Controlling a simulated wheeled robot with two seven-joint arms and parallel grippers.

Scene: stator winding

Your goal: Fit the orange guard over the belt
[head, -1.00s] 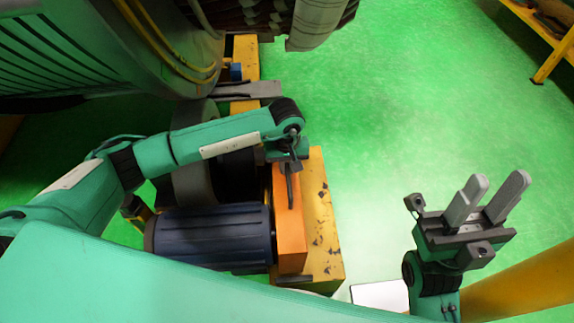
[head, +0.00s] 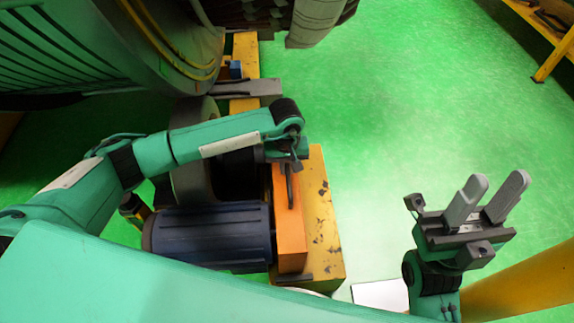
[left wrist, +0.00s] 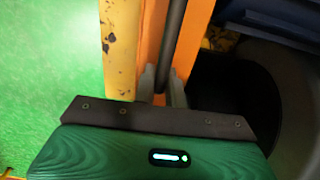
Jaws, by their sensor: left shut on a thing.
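The orange guard (head: 289,232) is a long box-like cover at the right end of the dark blue motor (head: 210,236), beside the worn yellow base (head: 322,235). A dark bar handle (head: 290,186) runs along its top. My left gripper (head: 287,165) is at the far end of the guard and is shut on the handle. In the left wrist view the fingers (left wrist: 161,82) are on both sides of the handle, against the orange face. The belt is hidden in these views. My right gripper (head: 485,197) is open and empty over the floor at the right.
A large grey-green machine (head: 100,45) with yellow hoses fills the top left. A grey wheel (head: 190,178) stands behind my left forearm. A yellow table (head: 555,45) is at the top right. The green floor between is clear.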

